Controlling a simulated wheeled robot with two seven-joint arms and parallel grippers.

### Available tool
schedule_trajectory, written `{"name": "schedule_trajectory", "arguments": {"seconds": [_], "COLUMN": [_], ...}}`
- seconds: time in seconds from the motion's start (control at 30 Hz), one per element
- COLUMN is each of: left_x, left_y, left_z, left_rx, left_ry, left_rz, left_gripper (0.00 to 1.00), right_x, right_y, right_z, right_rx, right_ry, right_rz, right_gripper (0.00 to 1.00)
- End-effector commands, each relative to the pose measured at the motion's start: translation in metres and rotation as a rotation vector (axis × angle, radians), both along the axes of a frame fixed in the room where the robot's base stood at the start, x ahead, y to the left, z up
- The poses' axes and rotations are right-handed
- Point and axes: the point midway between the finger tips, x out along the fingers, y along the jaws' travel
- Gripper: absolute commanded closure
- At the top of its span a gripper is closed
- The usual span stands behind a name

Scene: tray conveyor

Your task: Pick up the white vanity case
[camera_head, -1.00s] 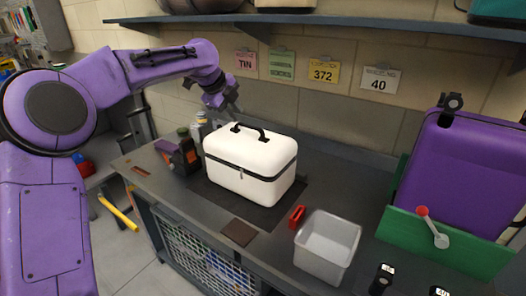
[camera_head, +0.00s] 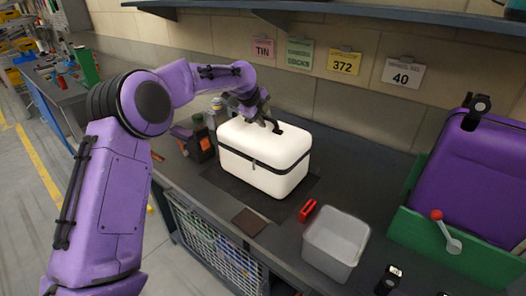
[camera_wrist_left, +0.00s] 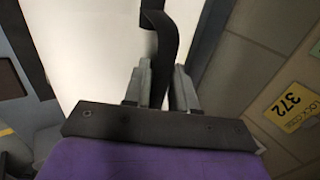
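The white vanity case (camera_head: 262,162) stands upright on a dark mat on the workbench in the head view, with a black band around it and a black handle on its lid. Its white lid (camera_wrist_left: 85,45) also fills the left part of the left wrist view. My left gripper (camera_head: 262,122) is at the handle on top of the case. In the left wrist view, the black handle strap (camera_wrist_left: 167,42) runs down between the two grey fingers of my left gripper (camera_wrist_left: 162,72). I cannot tell whether the fingers press on the strap. My right gripper is out of view.
A grey bin (camera_head: 335,243) and a red item (camera_head: 307,210) are right of the case. A dark and orange device (camera_head: 200,143) stands to its left. A purple case (camera_head: 478,190) sits in a green holder (camera_head: 455,243). A shelf (camera_head: 370,22) runs above.

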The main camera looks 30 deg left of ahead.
Motion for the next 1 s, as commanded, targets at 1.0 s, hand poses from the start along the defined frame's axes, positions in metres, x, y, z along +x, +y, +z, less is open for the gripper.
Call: {"name": "schedule_trajectory", "arguments": {"seconds": [1.0], "left_x": [-0.0009], "left_y": [-0.0002], "left_z": [-0.0009], "left_rx": [-0.001], "left_ry": [0.003], "left_rz": [-0.001], "left_gripper": [1.0], "right_x": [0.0], "right_y": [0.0], "right_z": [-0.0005], "right_rx": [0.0], "right_ry": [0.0], "right_rz": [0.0], "right_gripper": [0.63]}}
